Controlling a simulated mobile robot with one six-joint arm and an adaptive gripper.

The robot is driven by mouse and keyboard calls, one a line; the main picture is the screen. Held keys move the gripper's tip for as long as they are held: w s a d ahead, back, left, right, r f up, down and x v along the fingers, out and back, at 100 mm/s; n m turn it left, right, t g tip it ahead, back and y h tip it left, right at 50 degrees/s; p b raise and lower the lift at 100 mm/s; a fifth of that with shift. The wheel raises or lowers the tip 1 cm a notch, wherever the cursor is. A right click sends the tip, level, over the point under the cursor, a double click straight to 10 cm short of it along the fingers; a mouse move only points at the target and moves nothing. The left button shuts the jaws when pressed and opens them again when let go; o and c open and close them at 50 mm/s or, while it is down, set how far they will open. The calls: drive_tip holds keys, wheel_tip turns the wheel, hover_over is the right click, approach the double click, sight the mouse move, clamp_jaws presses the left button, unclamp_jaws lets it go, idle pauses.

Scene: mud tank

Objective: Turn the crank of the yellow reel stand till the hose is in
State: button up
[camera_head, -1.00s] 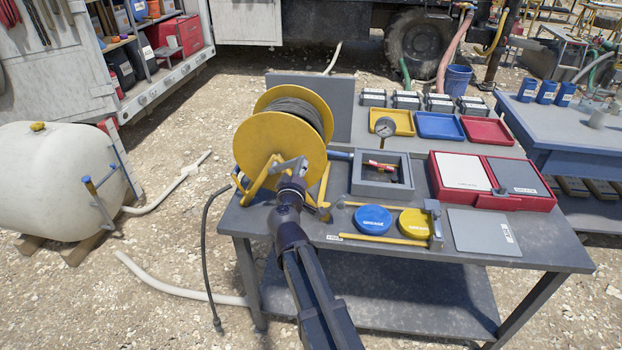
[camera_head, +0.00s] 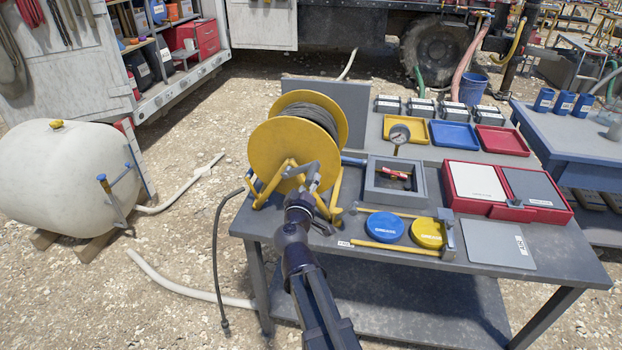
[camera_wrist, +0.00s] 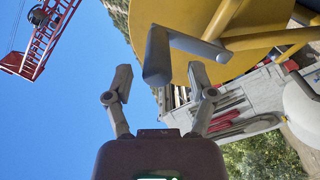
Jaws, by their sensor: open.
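The yellow reel stand (camera_head: 264,157) stands at the left end of the grey table, with dark hose (camera_head: 304,112) wound on its drum. A free length of hose (camera_head: 218,240) hangs over the table's left side down to the gravel. The grey crank (camera_head: 298,171) is on the reel's near face. My gripper (camera_head: 308,187) is at the crank, partly hidden by its own wrist. In the wrist view my gripper (camera_wrist: 160,70) is open, and the crank's grip (camera_wrist: 157,56) shows between and just beyond the fingertips; I cannot tell whether they touch it. The yellow reel (camera_wrist: 220,20) shows behind.
A white tank (camera_head: 60,180) stands left on the gravel.

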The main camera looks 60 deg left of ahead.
sight(313, 173)
drive_tip(key=v, duration=0.8)
drive_tip(key=shift+s+a, duration=0.1)
drive_tip(key=m, duration=0.7)
drive_tip(key=shift+s+d+r+m, duration=0.15)
drive_tip(key=shift+d+m, duration=0.15)
drive_tip(key=shift+d, duration=0.1)
drive_tip(key=shift+a, duration=0.1)
drive_tip(key=x, duration=1.3)
drive_tip(key=shift+w+a, duration=0.2)
drive_tip(key=shift+w, duration=0.05)
clamp_jaws()
